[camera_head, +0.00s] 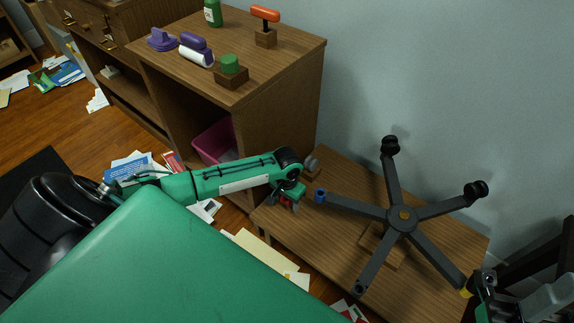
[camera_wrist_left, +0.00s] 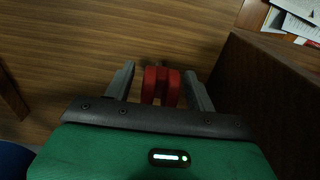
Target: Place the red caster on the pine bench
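The red caster (camera_wrist_left: 161,86) sits between the two grey fingers of my left gripper (camera_wrist_left: 160,82) in the left wrist view, with narrow gaps on both sides, so the fingers look open around it. In the head view my left gripper (camera_head: 287,199) is low over the left end of the pine bench (camera_head: 335,240), and the red caster (camera_head: 287,204) is mostly hidden by it. Whether the caster rests on the bench is hard to tell. My right gripper (camera_head: 484,285) is at the lower right, close to a yellow-ended chair leg; its fingers are unclear.
A dark five-legged chair base (camera_head: 401,219) covers much of the bench. It has black casters (camera_head: 390,145) at the back and a blue end (camera_head: 320,196) near my left gripper. A wooden cabinet (camera_head: 270,75) stands behind left. Papers (camera_head: 270,258) and a pink bin (camera_head: 214,140) are nearby.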

